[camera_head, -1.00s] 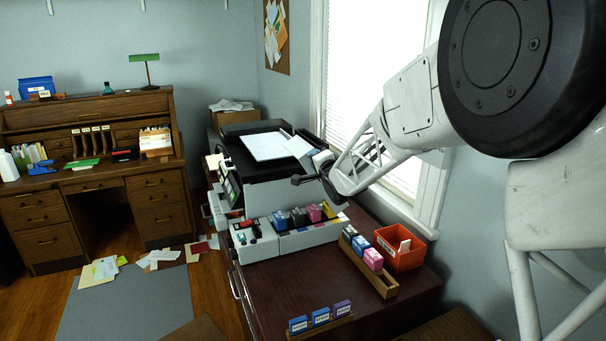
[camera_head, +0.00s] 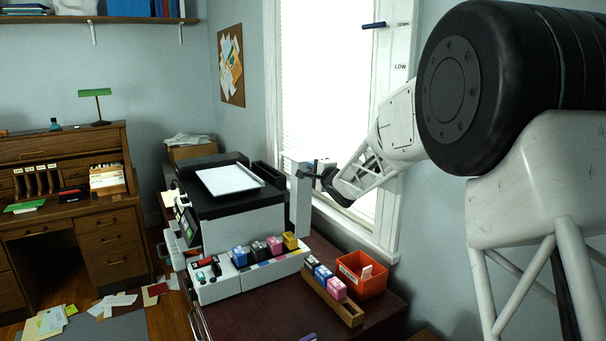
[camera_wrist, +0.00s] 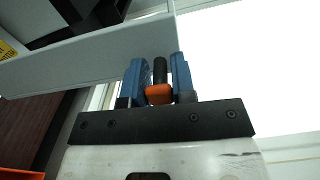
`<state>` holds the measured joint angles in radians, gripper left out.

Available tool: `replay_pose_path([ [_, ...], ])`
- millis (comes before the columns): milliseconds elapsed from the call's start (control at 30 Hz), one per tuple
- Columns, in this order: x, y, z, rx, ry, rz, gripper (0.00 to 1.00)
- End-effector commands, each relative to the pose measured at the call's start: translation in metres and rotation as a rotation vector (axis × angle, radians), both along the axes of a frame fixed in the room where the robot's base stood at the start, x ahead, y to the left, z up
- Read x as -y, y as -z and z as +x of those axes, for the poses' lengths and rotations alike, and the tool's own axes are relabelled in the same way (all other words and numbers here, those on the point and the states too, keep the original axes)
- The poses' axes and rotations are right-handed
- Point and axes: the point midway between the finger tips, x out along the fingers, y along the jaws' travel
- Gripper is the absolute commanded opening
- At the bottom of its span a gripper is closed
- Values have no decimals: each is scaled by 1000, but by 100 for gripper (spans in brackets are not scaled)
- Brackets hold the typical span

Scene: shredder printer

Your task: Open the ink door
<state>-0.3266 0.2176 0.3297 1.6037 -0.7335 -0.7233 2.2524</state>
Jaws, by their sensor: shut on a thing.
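The printer (camera_head: 250,212) stands on the dark cabinet with its lower front ink bay (camera_head: 280,262) exposed. Blue, black, pink and yellow cartridges (camera_head: 258,249) sit in a row there. The pale ink door (camera_head: 301,205) stands upright, swung out at the printer's right end and seen nearly edge-on. My gripper (camera_head: 312,172) is at the door's upper part. In the wrist view my gripper's blue fingers (camera_wrist: 159,72) close around a dark handle (camera_wrist: 160,68) with the grey door panel (camera_wrist: 90,58) just beyond. The exact contact is small and partly hidden.
A wooden rack with spare cartridges (camera_head: 353,318) and an orange bin (camera_head: 362,274) sit on the cabinet, right of the printer. The window (camera_head: 318,90) and wall are close behind my gripper. A desk (camera_head: 70,190) stands at the left.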

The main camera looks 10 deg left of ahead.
Motion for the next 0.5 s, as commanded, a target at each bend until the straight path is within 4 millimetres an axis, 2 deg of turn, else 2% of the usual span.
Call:
replay_pose_path([
  [200, 17, 0, 17, 1, 1, 0, 0],
  [500, 21, 0, 22, 2, 0, -1, 0],
])
